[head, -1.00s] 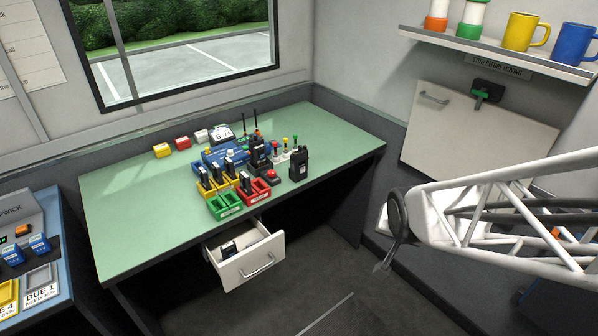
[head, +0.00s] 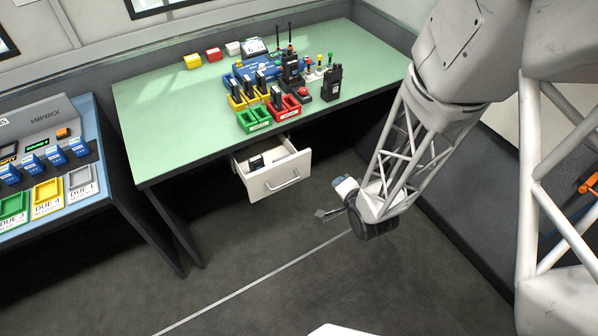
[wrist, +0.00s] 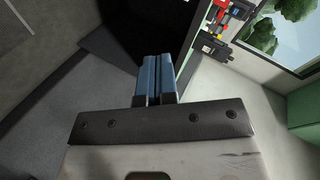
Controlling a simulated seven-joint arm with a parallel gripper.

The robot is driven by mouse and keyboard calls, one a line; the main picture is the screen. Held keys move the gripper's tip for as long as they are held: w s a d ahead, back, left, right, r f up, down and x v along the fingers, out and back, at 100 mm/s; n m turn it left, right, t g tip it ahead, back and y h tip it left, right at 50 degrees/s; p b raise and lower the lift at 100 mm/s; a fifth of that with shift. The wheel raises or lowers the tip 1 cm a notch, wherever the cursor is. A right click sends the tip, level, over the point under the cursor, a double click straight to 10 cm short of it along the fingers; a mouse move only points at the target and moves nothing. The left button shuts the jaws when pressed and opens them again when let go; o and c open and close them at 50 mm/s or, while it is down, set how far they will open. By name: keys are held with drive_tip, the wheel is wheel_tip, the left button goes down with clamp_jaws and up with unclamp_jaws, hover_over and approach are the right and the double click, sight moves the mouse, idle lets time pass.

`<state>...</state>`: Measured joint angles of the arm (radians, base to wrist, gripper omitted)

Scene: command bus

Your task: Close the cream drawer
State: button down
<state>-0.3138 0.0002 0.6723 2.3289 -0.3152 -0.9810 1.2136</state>
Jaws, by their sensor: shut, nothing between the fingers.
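The cream drawer (head: 277,181) hangs open under the front edge of the green-topped table in the head view. It has a pale bar handle (head: 283,181) on its front, and a dark item (head: 257,163) lies inside. My gripper (head: 321,213) is to the right of the drawer and apart from it, with clear space between them. In the wrist view, its two blue fingers (wrist: 156,78) are together with nothing between them. I cannot make out the drawer in the wrist view.
The green table (head: 180,116) carries a green tray (head: 254,119), a red tray (head: 284,106), radios and small boxes near its right half. A blue charging bench (head: 88,138) stands at the left. Open floor (head: 300,285) lies in front of the drawer.

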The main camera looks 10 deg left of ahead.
sight(291, 182)
drive_tip(key=s+a+f+m+y, duration=0.2)
drive_tip(key=s+a+f+y, duration=0.1)
drive_tip(key=s+f, duration=0.3)
drive_tip(key=shift+s+a+f+y, duration=0.35)
drive_tip(key=shift+s+a+y, duration=0.05)
drive_tip(key=shift+a, duration=0.3)
drive_tip(key=shift+w+a, duration=0.1)
drive_tip(key=shift+x, duration=6.85)
drive_tip(key=shift+w+r, duration=0.15)
